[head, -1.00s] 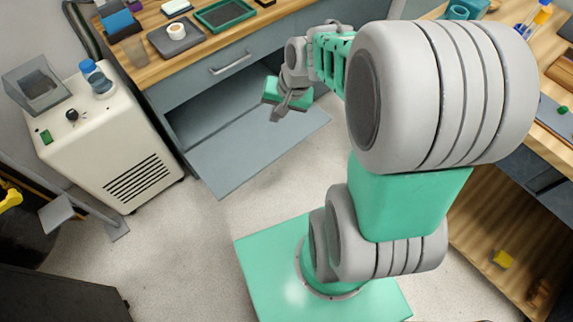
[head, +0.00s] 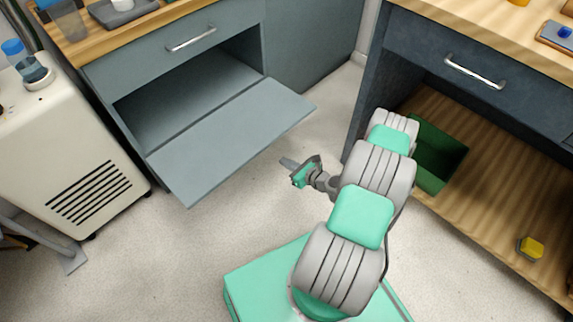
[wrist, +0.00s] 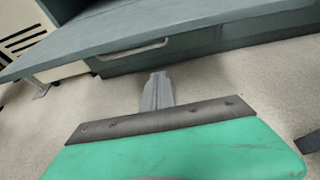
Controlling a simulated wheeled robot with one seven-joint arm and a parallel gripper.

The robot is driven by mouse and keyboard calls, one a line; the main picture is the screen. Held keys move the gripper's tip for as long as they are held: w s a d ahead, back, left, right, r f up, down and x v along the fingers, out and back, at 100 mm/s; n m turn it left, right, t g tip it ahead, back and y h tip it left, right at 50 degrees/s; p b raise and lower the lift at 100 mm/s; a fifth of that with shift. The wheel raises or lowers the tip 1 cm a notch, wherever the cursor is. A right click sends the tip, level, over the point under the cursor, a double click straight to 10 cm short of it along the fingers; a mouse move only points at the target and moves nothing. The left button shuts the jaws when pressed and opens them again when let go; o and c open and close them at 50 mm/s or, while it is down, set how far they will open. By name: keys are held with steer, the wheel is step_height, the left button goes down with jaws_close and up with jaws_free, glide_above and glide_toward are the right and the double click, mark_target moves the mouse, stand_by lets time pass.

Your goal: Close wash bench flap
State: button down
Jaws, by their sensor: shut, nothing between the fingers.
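The wash bench flap (head: 232,140) is a grey-blue panel that hangs open, sticking out about level from the lower front of the bench (head: 170,55). The dark compartment (head: 185,100) behind it is exposed. In the wrist view the flap (wrist: 180,32) crosses the top of the picture, seen close to edge-on. My gripper (head: 288,163) is low over the floor, to the right of the flap's front edge and apart from it. In the wrist view my gripper (wrist: 157,92) has its fingers together, with nothing between them, pointing toward the space below the flap.
A white cabinet unit (head: 65,150) with a vent stands left of the flap. A darker bench (head: 425,55) with a wooden shelf, a green bin (head: 437,155) and a yellow object (head: 530,248) is at right. Floor in front of the flap is clear.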

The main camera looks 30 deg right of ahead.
steer(key=b+x, duration=0.2)
steer(key=x, duration=0.4)
steer(key=r, duration=0.3)
steer(key=shift+w+a+r, duration=0.15)
steer(key=shift+w+r, duration=0.1)
steer(key=shift+r, duration=0.15)
